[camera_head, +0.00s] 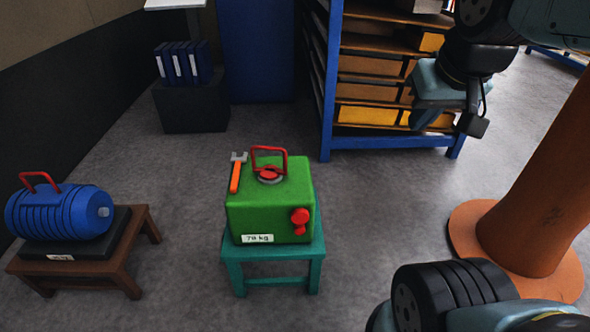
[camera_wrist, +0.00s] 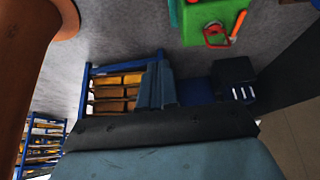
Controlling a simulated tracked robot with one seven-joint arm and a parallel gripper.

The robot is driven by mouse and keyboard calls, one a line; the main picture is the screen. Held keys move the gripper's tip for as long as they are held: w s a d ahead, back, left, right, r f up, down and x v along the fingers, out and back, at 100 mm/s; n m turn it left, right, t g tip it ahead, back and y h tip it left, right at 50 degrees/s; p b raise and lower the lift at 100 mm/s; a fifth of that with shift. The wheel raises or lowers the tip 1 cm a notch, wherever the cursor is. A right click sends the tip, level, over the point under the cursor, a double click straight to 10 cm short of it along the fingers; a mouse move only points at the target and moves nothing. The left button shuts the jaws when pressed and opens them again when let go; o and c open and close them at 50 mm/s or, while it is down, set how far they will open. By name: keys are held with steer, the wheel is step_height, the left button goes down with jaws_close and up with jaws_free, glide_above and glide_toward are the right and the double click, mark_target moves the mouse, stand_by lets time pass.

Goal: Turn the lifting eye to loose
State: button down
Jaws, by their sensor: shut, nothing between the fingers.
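In the wrist view, the casting (camera_wrist: 203,12) and lifting eye (camera_wrist: 217,36) show at the top, partly cut off. My gripper (camera_head: 420,124) is shut and empty, high up and to the right of the casting, well apart from it. Its fingers (camera_wrist: 158,78) also show in the wrist view.
An orange-handled wrench (camera_head: 236,174) lies on the casting's top left edge. A blue finned motor (camera_head: 60,212) with a red handle sits on a brown stool (camera_head: 112,268) at left. A blue shelf rack (camera_head: 390,142) stands behind; an orange column (camera_head: 530,200) stands right. Floor around the teal stool is clear.

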steer(key=shift+s+a, duration=0.25)
steer(key=shift+s, duration=0.05)
